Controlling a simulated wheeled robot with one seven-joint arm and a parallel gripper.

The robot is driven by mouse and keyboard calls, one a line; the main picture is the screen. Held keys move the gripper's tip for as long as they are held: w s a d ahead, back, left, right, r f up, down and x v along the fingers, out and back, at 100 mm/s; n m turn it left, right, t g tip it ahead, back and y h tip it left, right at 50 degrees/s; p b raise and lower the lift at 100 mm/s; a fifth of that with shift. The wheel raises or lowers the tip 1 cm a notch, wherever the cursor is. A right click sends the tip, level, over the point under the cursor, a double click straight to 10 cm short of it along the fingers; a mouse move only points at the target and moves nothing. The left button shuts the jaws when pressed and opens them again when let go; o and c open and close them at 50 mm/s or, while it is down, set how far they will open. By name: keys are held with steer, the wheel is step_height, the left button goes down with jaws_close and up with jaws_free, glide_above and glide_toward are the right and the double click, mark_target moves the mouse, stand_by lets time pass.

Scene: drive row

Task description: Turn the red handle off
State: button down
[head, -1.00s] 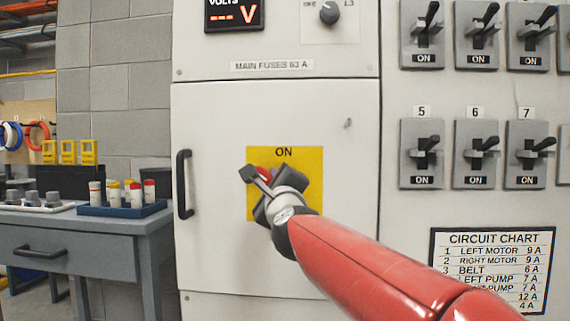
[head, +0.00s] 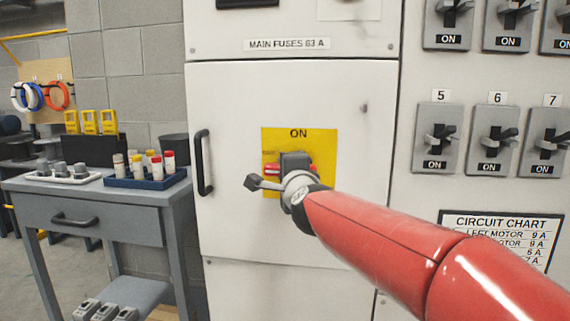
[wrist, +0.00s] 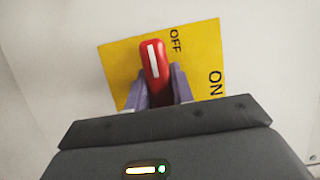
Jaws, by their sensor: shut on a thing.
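The red handle (wrist: 153,75) sits on a yellow plate (wrist: 118,62) on the cabinet's front. In the wrist view my gripper (wrist: 160,88) is shut on the handle, one finger on each side. The handle's white stripe points up in that view, near the word OFF; ON is at the right. In the head view the yellow plate (head: 328,145) has ON at its top. Red parts of the handle (head: 272,169) show to the left and right of my gripper (head: 296,165), so it lies about level. My gripper hides its middle.
Breaker switches (head: 497,150) and a circuit chart (head: 500,235) are on the right panel. The cabinet door has a black pull (head: 203,163) on its left. A grey workbench (head: 100,210) with a blue tray (head: 145,178) of cylinders stands at the left.

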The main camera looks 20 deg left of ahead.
stand_by(0.3)
steer(key=c, duration=1.2)
jaws_free()
steer(key=b+v, duration=0.2)
steer(key=v, duration=0.5)
steer(key=shift+s+d, duration=0.2)
steer(key=shift+s, duration=0.1)
